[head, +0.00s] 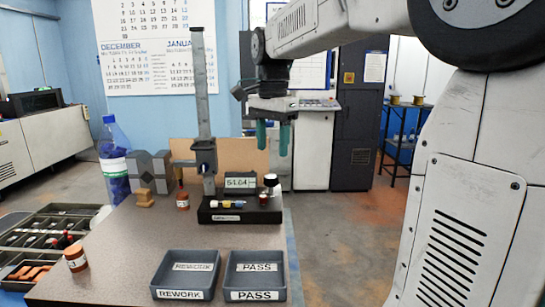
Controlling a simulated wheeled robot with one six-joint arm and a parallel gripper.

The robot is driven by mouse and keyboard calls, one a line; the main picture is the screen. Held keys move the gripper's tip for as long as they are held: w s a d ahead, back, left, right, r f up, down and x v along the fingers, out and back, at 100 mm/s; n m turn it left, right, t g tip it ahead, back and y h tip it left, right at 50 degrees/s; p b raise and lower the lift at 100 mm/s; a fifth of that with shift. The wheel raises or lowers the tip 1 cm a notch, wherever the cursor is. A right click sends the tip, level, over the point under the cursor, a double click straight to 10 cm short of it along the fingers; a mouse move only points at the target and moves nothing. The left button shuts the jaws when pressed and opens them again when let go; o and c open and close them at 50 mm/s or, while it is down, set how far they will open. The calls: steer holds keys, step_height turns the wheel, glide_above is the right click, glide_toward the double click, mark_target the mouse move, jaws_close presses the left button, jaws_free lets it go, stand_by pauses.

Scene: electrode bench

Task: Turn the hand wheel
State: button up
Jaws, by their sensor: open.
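A black gauge stand (218,216) stands at the back of the bench, with a tall grey column (200,90), a dark carriage (206,157) and a small display (240,181) that reads about 51.04. A small round knob with a pale top (271,180) sits at the right end of the stand. I cannot tell for sure whether it is the hand wheel. My gripper (272,153) points down with its two teal fingers apart and nothing between them. In the picture it hangs above the knob and right of the column, touching neither.
Two grey trays, REWORK (181,294) and PASS (255,295), lie at the bench front. A parts organiser (25,225), an orange-brown jar (76,259) and a blue bottle (114,165) are at left. Grey blocks (150,167) stand left of the gauge. The bench (125,245) middle is clear.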

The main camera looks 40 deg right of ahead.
mark_target(271, 176)
steer(key=n, duration=0.7)
steer(key=shift+n, duration=0.4)
steer(key=n, duration=0.5)
steer(key=shift+w, duration=0.1)
steer(key=n, duration=0.5)
steer(key=shift+a+n, duration=0.1)
steer(key=shift+n, duration=0.2)
steer(key=n, duration=0.5)
step_height(271, 176, down, 8)
steer(key=shift+r, duration=0.15)
steer(key=shift+c, duration=0.3)
